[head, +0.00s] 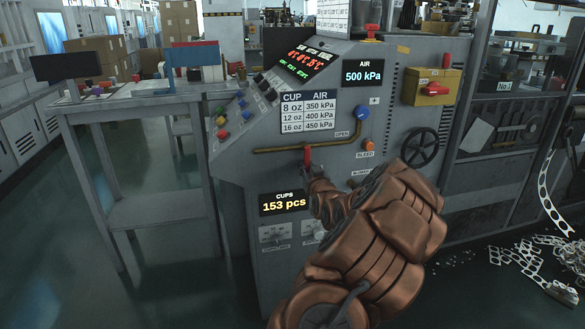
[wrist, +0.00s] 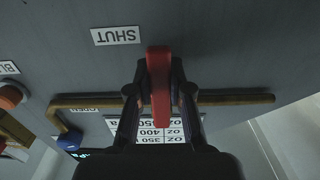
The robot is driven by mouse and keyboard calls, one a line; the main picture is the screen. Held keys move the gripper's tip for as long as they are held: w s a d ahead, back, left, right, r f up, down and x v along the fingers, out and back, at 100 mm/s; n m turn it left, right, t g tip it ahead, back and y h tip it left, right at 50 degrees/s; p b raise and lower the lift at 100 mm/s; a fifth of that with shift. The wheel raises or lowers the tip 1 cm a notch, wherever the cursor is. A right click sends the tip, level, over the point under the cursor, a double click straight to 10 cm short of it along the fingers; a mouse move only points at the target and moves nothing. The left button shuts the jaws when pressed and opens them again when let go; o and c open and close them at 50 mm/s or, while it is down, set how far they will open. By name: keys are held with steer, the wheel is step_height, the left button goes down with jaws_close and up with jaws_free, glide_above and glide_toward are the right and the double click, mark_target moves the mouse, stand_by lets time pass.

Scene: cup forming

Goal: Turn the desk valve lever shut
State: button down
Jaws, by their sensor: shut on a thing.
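The red valve lever (head: 307,153) sits on the brass pipe (head: 270,150) on the sloped front of the grey desk (head: 235,165). In the wrist view, the lever (wrist: 160,75) stands crosswise to the pipe (wrist: 235,99), between the two dark fingers of my gripper (wrist: 159,100). My gripper is shut on the lever. In the head view my gripper (head: 307,172) is small and partly hidden by my arm. A SHUT label (wrist: 116,36) shows upside down beside the lever in the wrist view. An OPEN label (head: 342,134) is right of the lever in the head view.
A blue knob (head: 362,113) is at the pipe's right end, with an orange button (head: 368,144) below it. A black handwheel (head: 421,147) is further right. A grey side table (head: 135,100) stands left. Scrap strips (head: 540,255) litter the floor at right.

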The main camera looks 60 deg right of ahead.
stand_by(0.3)
steer(key=c, duration=1)
jaws_free()
steer(key=shift+c, duration=0.2)
steer(key=v, duration=0.7)
steer(key=shift+s+a, duration=0.15)
steer(key=shift+a, duration=0.1)
